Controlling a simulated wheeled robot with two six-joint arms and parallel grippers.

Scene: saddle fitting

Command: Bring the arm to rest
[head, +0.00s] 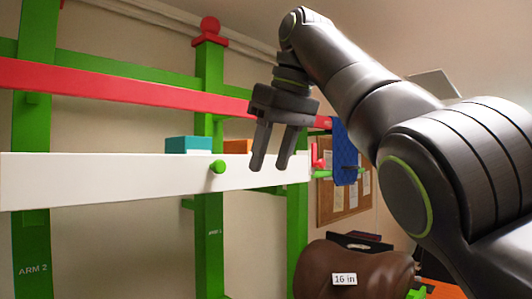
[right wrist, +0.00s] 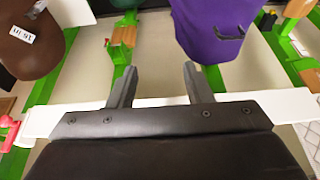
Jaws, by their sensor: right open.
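My right arm reaches in from the right in the head view. Its gripper (head: 270,167) points down, its two fingers apart with nothing between them. The fingers overlap the right part of a white beam (head: 110,180) in the picture; I cannot tell whether they touch it. In the right wrist view the open fingers (right wrist: 160,68) are also empty, with the white beam (right wrist: 160,101) crossing behind them. A brown saddle (head: 330,270) with a "16 in" label sits at the lower right; it also shows in the right wrist view (right wrist: 30,50). My left gripper is not in view.
Green posts (head: 208,240) and a red rail (head: 120,88) form a rack. A teal box (head: 188,144) and an orange box (head: 238,146) show above the beam. A blue cloth (head: 343,145) hangs near a corkboard (head: 328,205). A purple item (right wrist: 215,30) shows in the wrist view.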

